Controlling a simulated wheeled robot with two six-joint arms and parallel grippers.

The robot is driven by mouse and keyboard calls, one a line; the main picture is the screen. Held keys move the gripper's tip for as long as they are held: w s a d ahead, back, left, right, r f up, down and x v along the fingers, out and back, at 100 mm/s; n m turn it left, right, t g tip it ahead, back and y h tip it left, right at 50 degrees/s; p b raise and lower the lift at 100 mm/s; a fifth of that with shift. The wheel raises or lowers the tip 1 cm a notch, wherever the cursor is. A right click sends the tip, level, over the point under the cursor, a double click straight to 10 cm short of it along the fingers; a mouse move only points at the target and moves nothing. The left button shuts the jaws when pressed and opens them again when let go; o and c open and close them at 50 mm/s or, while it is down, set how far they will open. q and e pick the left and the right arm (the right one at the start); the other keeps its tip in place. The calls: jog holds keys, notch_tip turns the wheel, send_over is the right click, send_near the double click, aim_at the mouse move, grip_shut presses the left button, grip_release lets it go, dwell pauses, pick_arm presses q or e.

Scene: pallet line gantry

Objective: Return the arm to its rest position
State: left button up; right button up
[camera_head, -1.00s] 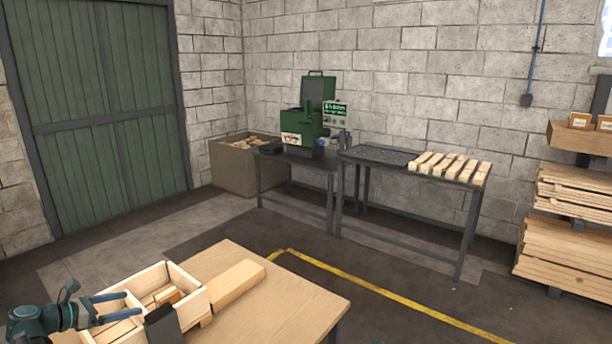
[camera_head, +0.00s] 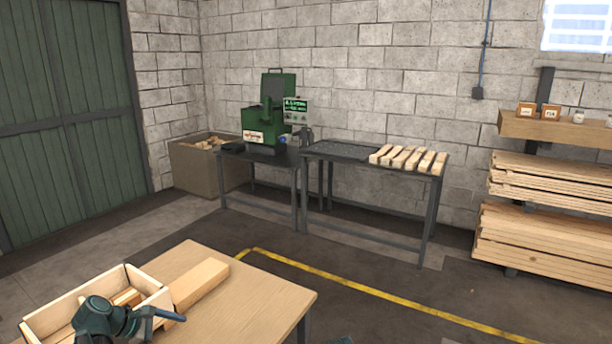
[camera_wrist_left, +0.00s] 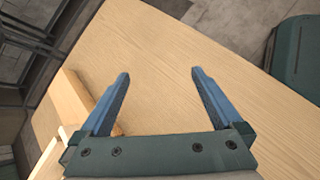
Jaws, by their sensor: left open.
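My left gripper (camera_head: 172,316) is low at the left in the head view, at the near right side of the open wooden box (camera_head: 128,268). In the left wrist view its two blue fingers (camera_wrist_left: 160,74) are spread apart, with nothing between them. Bare tabletop of the wooden table (camera_head: 245,290) shows beyond the fingers. The left arm hides part of the box. My right gripper is in neither view.
A long wooden block (camera_head: 200,285) lies on the table beside the box, which holds wood pieces. A green machine (camera_head: 265,125) stands on a dark bench at the back. Several wood pieces (camera_head: 408,158) lie on the neighbouring bench. Open floor lies between.

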pick_arm(q)
jog(key=s+d+f+m+g+y+b, duration=0.25)
jog(key=s+d+f+m, duration=0.25)
jog(key=d+m, duration=0.4)
jog(key=s+d+f+m+g+y+b, duration=0.3)
jog(key=s+d+m, duration=0.35)
jog(key=d, duration=0.55)
jog(key=s+d+f+m+g+y+b, duration=0.1)
jog(key=s+d+f+m+y, duration=0.2)
jog(key=s+d+f+m, duration=0.45)
notch_tip(320, 180, up, 18)
jog(key=w+d+m+p, duration=0.1)
jog(key=w+d+p, duration=0.1)
jog(key=p, duration=1.4)
jog(key=shift+w+d, duration=0.25)
jog(key=shift+w, duration=0.2)
jog(key=shift+f+t, duration=0.1)
jog(key=shift+t, duration=0.15)
